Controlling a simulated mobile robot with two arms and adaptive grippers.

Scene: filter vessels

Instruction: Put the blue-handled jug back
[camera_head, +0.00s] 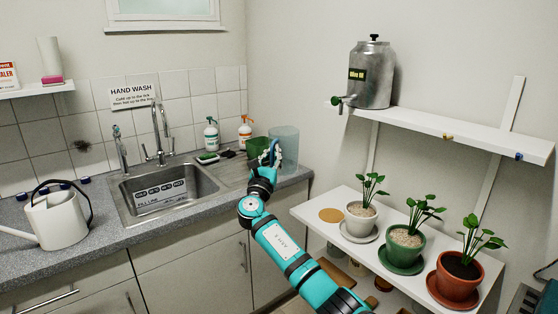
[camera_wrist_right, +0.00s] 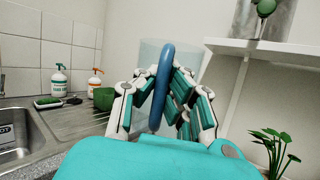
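The jug (camera_head: 285,146) is a clear, bluish cylinder at the right end of the counter, by the back corner. Its blue handle (camera_wrist_right: 162,85) faces my right wrist camera and looks upright. My right gripper (camera_head: 270,158) is at the handle, and its fingers (camera_wrist_right: 165,90) close in on it from both sides. The fingers appear to touch the handle. The jug looks upright; whether its base rests on the counter is hidden behind my gripper and arm. My left gripper is in neither view.
A green pot (camera_head: 256,147) is close left of the jug. Soap bottles (camera_head: 211,134) and the sink (camera_head: 165,190) lie further left. A white watering can (camera_head: 58,217) is on the left counter. Right are potted plants on a lower shelf (camera_head: 333,198) and a metal urn (camera_head: 371,75) on the upper shelf.

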